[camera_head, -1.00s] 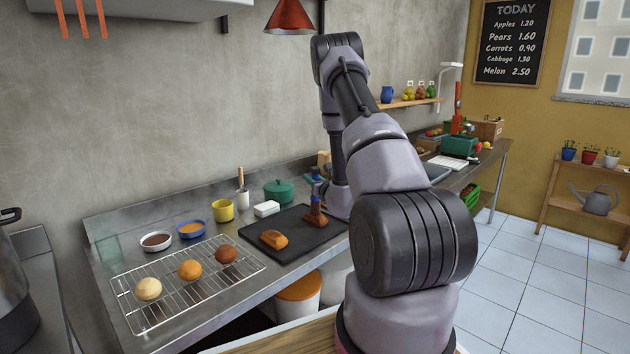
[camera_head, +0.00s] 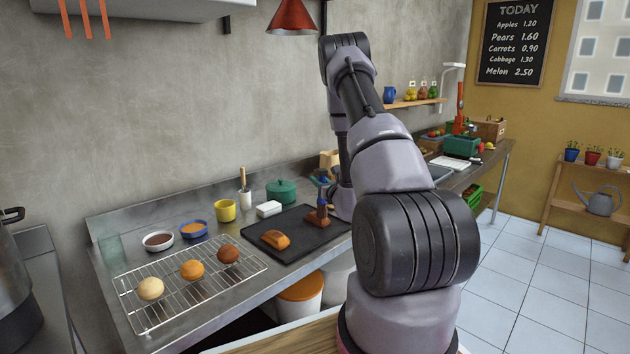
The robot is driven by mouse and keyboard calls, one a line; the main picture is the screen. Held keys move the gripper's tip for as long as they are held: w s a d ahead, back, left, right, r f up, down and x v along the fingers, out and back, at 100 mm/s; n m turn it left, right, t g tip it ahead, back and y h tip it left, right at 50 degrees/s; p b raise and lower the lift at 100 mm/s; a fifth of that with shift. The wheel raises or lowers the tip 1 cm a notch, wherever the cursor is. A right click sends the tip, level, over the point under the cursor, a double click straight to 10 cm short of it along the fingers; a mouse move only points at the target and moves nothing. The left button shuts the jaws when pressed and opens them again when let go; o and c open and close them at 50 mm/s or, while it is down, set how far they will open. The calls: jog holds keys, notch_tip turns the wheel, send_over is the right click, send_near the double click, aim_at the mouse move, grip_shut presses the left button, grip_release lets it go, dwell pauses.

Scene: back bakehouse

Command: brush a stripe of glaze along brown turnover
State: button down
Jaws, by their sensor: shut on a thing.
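The brown turnover (camera_head: 315,220) lies on a dark tray (camera_head: 295,251) on the steel counter, at the tray's right part. My gripper (camera_head: 322,184) is above it, partly hidden by my own arm. It is shut on a small brush (camera_head: 322,205), held upright with its lower end down at the brown turnover. Whether the bristles touch the crust is too small to tell, and no glaze stripe can be made out. An orange-gold turnover (camera_head: 275,239) lies on the same tray, to the left.
A wire rack (camera_head: 205,291) with three round buns stands at the left. Behind are a bowl of dark stuff (camera_head: 158,241), a blue bowl (camera_head: 193,229), a yellow cup (camera_head: 225,211), a white block (camera_head: 268,208) and a green pot (camera_head: 281,191).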

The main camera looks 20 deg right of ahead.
jog(key=shift+w+a, duration=0.25)
jog(key=shift+w, duration=0.45)
jog(key=shift+w+a, duration=0.25)
jog(key=shift+w, duration=0.4)
jog(key=shift+w+a, duration=0.25)
jog(key=shift+w, duration=0.45)
notch_tip(320, 180, up, 6)
jog(key=shift+r, duration=0.15)
notch_tip(320, 180, up, 3)
jog(key=shift+f, duration=0.1)
dwell(0.4)
notch_tip(320, 180, down, 7)
dwell(0.7)
jog(key=shift+f, duration=1.05)
dwell(0.4)
